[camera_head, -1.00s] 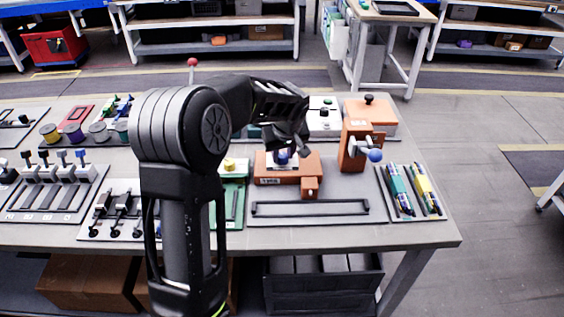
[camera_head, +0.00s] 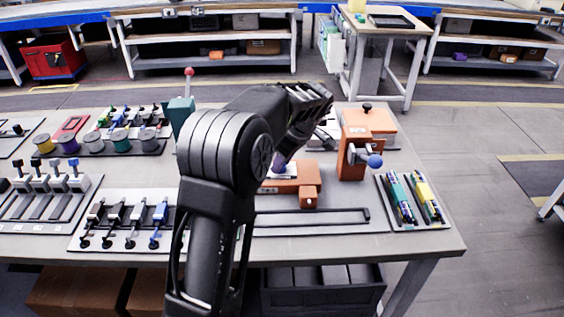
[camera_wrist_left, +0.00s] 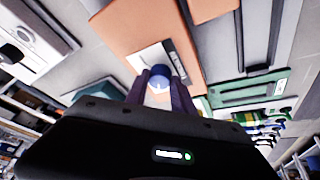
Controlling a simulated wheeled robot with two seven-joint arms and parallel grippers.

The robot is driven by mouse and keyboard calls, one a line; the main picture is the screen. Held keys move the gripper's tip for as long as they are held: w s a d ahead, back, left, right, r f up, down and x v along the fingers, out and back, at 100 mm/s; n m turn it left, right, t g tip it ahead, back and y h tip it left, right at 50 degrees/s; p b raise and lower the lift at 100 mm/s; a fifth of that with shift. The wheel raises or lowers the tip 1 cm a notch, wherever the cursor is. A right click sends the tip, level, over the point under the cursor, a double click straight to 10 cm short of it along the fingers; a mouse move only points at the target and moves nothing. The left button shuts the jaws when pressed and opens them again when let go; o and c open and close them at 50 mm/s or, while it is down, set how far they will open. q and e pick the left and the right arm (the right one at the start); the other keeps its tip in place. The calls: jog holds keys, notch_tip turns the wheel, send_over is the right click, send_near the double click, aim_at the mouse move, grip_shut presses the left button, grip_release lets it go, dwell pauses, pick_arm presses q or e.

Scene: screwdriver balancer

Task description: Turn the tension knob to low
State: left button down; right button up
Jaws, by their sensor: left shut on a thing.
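The blue knob (camera_wrist_left: 160,71) shows in the left wrist view, on a white plate with a dark scale (camera_wrist_left: 163,58) on an orange block. My left gripper (camera_wrist_left: 160,84) has one finger on each side of the knob and is shut on it. In the head view the orange block (camera_head: 308,184) is on the bench, and my left gripper (camera_head: 279,166) reaches down onto its plate (camera_head: 290,177). The knob itself is hidden there behind the gripper. The knob's setting cannot be read. My right gripper is not in view.
An orange stand (camera_head: 354,150) with a blue ball handle (camera_head: 375,161) is close on the right. Clamps, spools and a teal block (camera_head: 180,115) are on the left.

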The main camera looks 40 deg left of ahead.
aim_at(290, 177)
pick_arm(q)
jog(key=c, duration=1.1)
grip_release()
jog(key=shift+v, duration=3.95)
